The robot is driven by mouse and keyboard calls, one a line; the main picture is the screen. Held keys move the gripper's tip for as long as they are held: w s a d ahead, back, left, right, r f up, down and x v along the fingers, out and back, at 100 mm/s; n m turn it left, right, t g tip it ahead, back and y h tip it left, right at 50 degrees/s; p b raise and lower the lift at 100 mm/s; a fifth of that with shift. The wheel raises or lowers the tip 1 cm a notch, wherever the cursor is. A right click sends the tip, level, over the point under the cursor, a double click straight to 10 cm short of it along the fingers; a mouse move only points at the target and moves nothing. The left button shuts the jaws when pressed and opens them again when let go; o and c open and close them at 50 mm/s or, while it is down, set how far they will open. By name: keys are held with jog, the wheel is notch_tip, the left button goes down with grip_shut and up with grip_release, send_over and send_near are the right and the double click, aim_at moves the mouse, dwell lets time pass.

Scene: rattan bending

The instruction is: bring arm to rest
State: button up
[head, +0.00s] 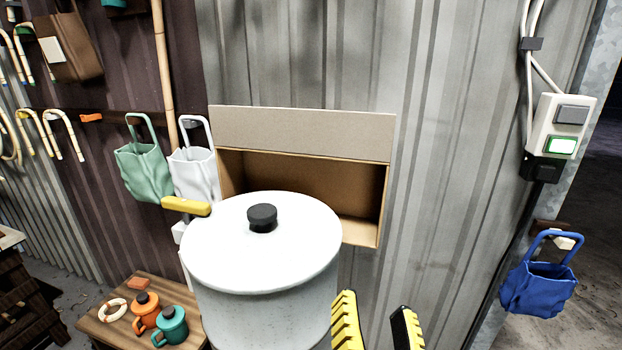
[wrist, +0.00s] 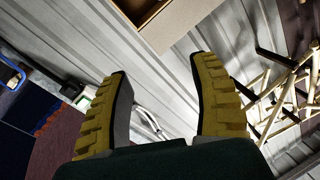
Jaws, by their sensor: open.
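My gripper (head: 377,325) shows at the bottom of the head view, to the right of a large white lidded pot. Its two yellow-and-black ribbed fingers stand apart with nothing between them. In the wrist view my gripper (wrist: 163,95) is also open and empty, with the corrugated metal wall beyond the fingers. The rest of my arm is out of the head view.
The white pot (head: 262,255) fills the middle, before an open cardboard box (head: 303,133) at the wall. A small table (head: 112,318) with orange and teal mugs stands lower left. Bags hang at left; a blue bag (head: 540,288) hangs right, below a switch box (head: 561,124).

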jog(key=s+a+r+n+t+y, duration=0.1)
jog(key=s+r+n+t, duration=0.25)
jog(key=s+r, duration=0.3)
notch_tip(320, 180, up, 39)
jog(key=w+n+p, duration=0.1)
jog(key=p, duration=3.7)
jog(key=shift+n, duration=0.35)
jog(key=shift+f, duration=0.1)
